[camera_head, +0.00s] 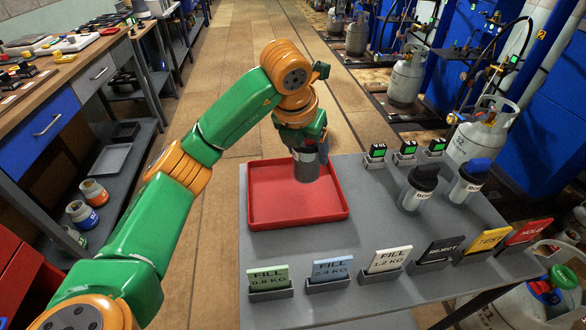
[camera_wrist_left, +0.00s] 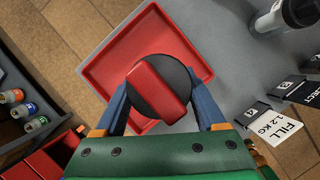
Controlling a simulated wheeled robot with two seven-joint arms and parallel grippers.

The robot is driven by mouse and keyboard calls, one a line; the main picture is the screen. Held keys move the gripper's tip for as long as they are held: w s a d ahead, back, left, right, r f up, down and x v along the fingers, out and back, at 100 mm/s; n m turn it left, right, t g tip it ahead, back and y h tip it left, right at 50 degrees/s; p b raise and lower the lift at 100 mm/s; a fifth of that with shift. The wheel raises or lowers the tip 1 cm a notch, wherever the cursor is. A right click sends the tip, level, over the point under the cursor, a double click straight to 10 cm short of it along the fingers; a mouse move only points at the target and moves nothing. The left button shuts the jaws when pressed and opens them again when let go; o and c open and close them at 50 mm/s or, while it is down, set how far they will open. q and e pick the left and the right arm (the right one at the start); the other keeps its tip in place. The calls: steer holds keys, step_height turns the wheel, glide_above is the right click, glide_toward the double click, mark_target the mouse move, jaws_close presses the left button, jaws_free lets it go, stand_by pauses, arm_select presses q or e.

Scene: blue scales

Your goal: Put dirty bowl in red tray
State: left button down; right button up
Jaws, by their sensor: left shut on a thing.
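My left gripper (camera_head: 309,148) is shut on a grey cylindrical container (camera_head: 306,170) with a dark top. In the left wrist view this container (camera_wrist_left: 140,92) shows from above as a dark round lid with a raised red bar, between my gripper's blue fingers (camera_wrist_left: 160,102). It is upright over the right back part of the red tray (camera_head: 275,200). I cannot tell whether its base touches the tray floor. The tray is otherwise empty and also shows in the left wrist view (camera_wrist_left: 108,72). I see no bowl. My right gripper is not in view.
The tray sits on a grey table (camera_head: 370,235). To its right stand a dark-lidded canister (camera_head: 417,195) and a blue-lidded one (camera_head: 462,188). Label cards, including a green one (camera_head: 268,276), line the front edge. Small green displays (camera_head: 408,149) stand at the back.

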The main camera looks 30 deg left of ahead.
arm_select(q)
steer(key=shift+w+a+f, duration=0.15)
steer(key=shift+a+f, duration=0.45)
steer(key=shift+f, duration=0.7)
steer(key=shift+w+a+f, duration=0.15)
steer(key=shift+a+f, duration=0.4)
steer(key=shift+f, duration=0.75)
steer(key=shift+w+a+f, duration=0.15)
steer(key=shift+a+f, duration=0.45)
steer(key=shift+f, duration=0.7)
jaws_free()
steer(key=v, duration=1.2)
steer(key=shift+p, duration=0.45)
